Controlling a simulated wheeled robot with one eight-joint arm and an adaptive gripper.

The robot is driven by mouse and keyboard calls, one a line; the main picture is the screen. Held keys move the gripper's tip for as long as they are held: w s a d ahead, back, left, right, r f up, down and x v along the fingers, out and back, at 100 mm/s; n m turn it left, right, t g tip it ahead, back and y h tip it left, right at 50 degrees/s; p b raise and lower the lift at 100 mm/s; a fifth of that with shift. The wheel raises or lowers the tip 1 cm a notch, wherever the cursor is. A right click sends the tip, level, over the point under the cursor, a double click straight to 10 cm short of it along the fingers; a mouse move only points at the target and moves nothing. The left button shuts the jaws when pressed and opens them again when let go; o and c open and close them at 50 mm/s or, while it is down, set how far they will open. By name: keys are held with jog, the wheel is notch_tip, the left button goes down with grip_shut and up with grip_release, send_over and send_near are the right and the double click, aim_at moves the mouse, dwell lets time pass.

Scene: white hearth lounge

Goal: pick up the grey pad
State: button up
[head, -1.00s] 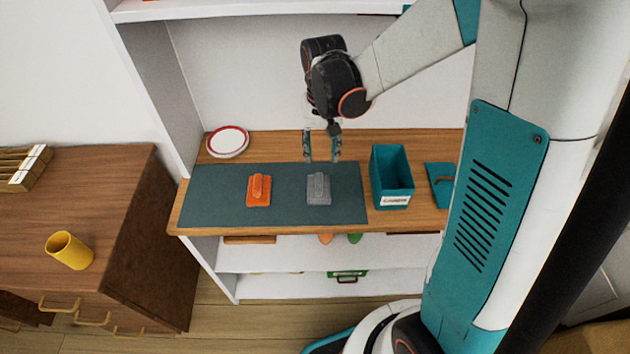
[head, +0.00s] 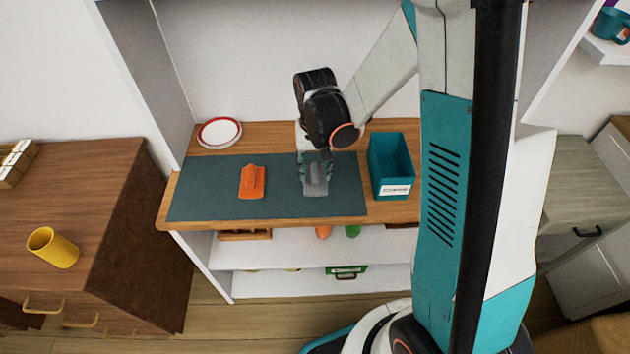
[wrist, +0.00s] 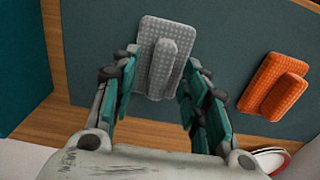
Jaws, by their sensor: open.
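The grey pad (head: 316,184) lies on the dark green mat (head: 215,205), below my gripper (head: 315,174) in the head view. It is a textured flat block with a raised ridge on top. In the wrist view the grey pad (wrist: 160,58) sits at and just beyond the fingertips, between their lines. My gripper (wrist: 163,82) is open, with one finger to each side of the pad. I cannot tell whether the fingers touch it. An orange pad (head: 252,181) of the same shape lies to the left on the mat; the wrist view shows it at right (wrist: 274,88).
A teal bin (head: 390,165) with a white label stands right of the mat. A white plate with a red rim (head: 220,133) is at the back left of the wooden shelf. The mat's left part is clear.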

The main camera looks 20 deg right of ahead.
grip_shut()
jog(key=shift+r, duration=0.2)
